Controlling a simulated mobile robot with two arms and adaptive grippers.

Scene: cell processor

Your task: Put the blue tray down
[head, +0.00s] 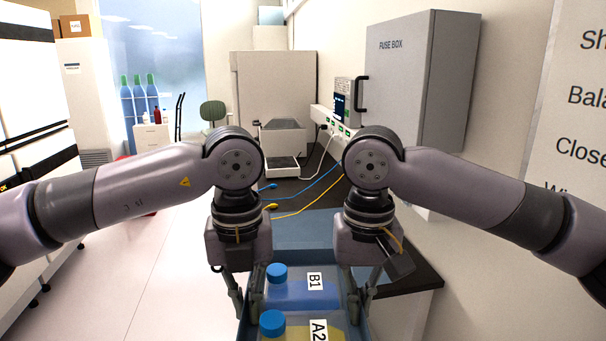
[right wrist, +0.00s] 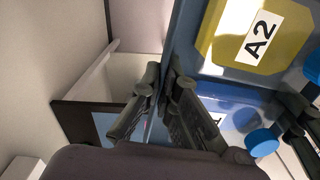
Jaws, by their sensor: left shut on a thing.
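The blue tray (head: 361,326) is at the bottom centre of the head view, with its near part cut off by the frame. It holds a blue-capped bottle marked B1 (head: 300,294) and a blue-capped yellow bottle marked A2 (head: 335,333). My left gripper (head: 248,303) is shut on its left side wall. My right gripper (head: 361,298) is on the right side wall. In the right wrist view, the right gripper's fingers (right wrist: 163,80) close on both sides of the tray wall (right wrist: 184,40). The tray's underside is hidden in the head view.
A dark-topped bench (head: 415,276) lies beyond and right of the tray, with a blue flat surface (head: 303,229) on it. Blue and yellow cables (head: 318,181) cross the bench. A fuse box (head: 420,85) hangs on the right wall. The floor at left (head: 150,270) is clear.

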